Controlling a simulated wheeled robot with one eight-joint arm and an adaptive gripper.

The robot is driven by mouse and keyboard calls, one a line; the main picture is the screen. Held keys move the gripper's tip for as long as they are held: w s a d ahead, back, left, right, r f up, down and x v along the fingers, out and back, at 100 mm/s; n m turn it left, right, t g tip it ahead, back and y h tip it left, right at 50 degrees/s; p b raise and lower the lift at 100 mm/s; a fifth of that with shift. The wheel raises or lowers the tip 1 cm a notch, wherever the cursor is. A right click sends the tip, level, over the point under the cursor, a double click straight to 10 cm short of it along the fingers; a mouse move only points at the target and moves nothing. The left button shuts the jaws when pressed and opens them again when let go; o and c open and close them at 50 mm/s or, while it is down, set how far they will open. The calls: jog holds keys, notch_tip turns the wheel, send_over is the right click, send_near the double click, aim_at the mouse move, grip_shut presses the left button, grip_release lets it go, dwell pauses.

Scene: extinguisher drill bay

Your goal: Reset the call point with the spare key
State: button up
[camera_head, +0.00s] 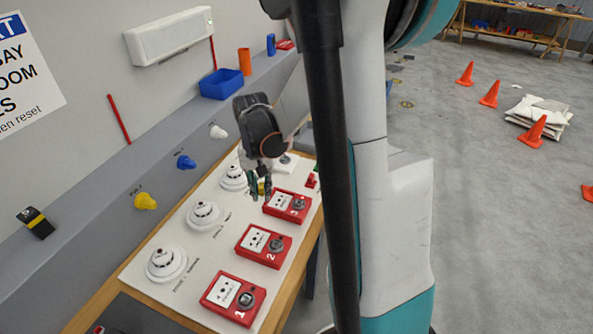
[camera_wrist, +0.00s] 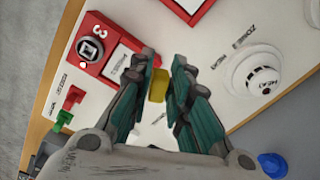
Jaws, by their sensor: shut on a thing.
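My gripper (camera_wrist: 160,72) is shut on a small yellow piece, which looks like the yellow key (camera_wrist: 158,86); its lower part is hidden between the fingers. In the head view my gripper (camera_head: 261,188) is over the white board, just left of red call point 3 (camera_head: 287,204). Call point 3 also shows in the wrist view (camera_wrist: 120,62), left of the fingers, with a round grey lock (camera_wrist: 91,49). Call point 2 (camera_head: 263,246) and call point 1 (camera_head: 233,298) are in a row nearer the camera. I cannot tell whether the yellow key touches anything below.
A red piece (camera_wrist: 75,97) and a green piece (camera_wrist: 62,120) are at the board's edge beside call point 3. White detectors (camera_head: 204,215) line the board's left side. Yellow (camera_head: 145,201) and blue (camera_head: 186,162) knobs are on the ledge. Orange cones (camera_head: 489,94) stand on the floor.

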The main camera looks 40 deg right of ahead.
aim_at(297, 204)
jog(key=s+d+r+m+p, duration=0.2)
jog(key=s+d+m, duration=0.35)
jog(key=d, duration=0.25)
jog(key=shift+n, duration=0.25)
jog(key=shift+s+d+f+b, duration=0.1)
jog(key=shift+s+f+b, duration=0.05)
jog(key=shift+f+b, duration=1.15)
jog(key=shift+s+f+b, duration=0.1)
jog(key=shift+f+b, duration=0.75)
jog(key=shift+f, duration=0.7)
jog(key=shift+f+b, duration=0.75)
jog(key=shift+b, duration=0.2)
jog(key=shift+m, duration=1.1)
jog(key=shift+w+m+b, duration=0.1)
jog(key=shift+m+b, duration=0.2)
jog(key=shift+m, duration=0.9)
